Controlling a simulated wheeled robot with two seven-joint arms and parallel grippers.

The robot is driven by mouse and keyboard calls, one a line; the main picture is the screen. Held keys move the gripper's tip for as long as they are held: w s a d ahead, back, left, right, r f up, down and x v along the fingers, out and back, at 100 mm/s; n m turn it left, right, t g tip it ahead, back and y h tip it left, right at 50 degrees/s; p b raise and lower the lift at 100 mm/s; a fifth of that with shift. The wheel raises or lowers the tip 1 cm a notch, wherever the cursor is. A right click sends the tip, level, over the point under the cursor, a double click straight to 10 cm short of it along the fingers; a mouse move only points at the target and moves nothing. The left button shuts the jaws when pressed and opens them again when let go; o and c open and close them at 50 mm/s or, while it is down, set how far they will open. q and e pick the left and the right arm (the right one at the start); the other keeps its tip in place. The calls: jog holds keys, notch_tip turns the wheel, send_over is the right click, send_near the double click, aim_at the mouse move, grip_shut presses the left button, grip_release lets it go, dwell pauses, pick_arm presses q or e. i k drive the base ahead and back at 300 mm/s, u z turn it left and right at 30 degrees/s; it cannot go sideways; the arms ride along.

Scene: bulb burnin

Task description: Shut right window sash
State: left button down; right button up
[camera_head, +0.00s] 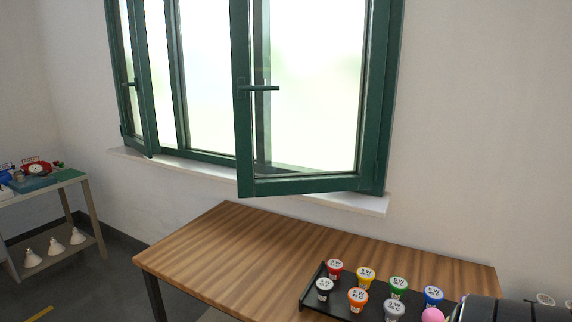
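The right window sash (245,140) is a dark green frame with glass. It stands open, swung into the room, hinged on the right side of the green window frame (383,90). Its lower corner hangs over the sill, above the back of the wooden table. Its handle (262,88) sits on the free left edge and points right, level. The left window sash (146,110) is also open, swung inward from the left side, with its own handle (130,84). Neither of my grippers can be made out in this view.
A wooden table (225,255) stands below the window. A dark rounded object (505,310) is cut off at the lower right. A side shelf (88,205) holds white bulbs. The table's left part is clear.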

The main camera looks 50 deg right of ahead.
aim_at(363, 174)
jog(key=z, duration=1.1)
jog(key=i, duration=1)
jog(key=z, duration=1.25)
jog(key=i, duration=0.2)
jog(key=z, duration=0.1)
